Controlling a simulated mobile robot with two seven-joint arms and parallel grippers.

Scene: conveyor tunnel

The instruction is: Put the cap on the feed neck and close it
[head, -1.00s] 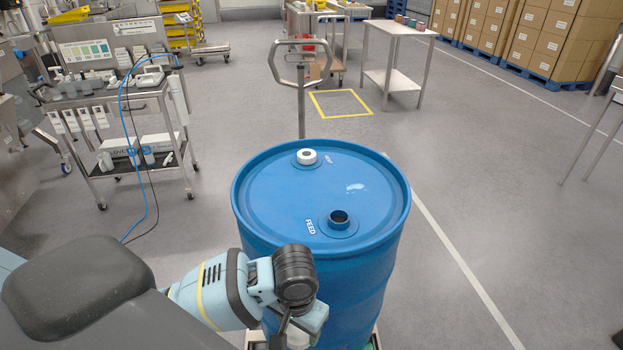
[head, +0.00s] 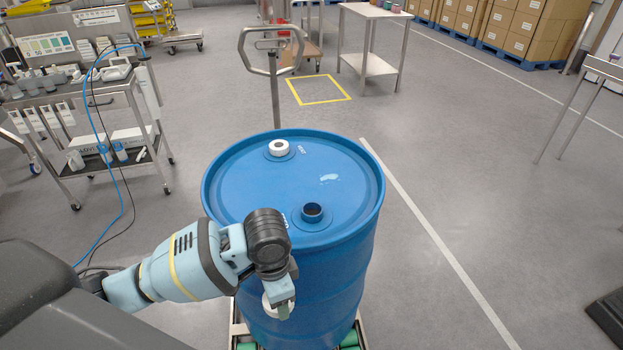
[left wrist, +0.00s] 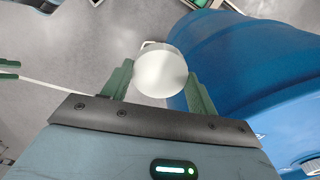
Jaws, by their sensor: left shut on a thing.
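The blue drum (head: 330,260) stands upright in the middle of the head view. Its open feed neck (head: 312,213) is a short dark blue ring on the near part of the lid. The FEED label is mostly hidden behind my left arm. My left gripper (head: 280,303) is in front of the drum's near side, below lid level. In the left wrist view its green fingers (left wrist: 160,82) are shut on a round white cap (left wrist: 161,71). The drum wall (left wrist: 235,60) shows to the right of the cap. My right gripper is not in view.
A white-capped second opening (head: 279,147) sits at the lid's far side. A metal handle (head: 272,60) rises behind the drum. A steel trolley (head: 95,120) with bottles and hoses stands left.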

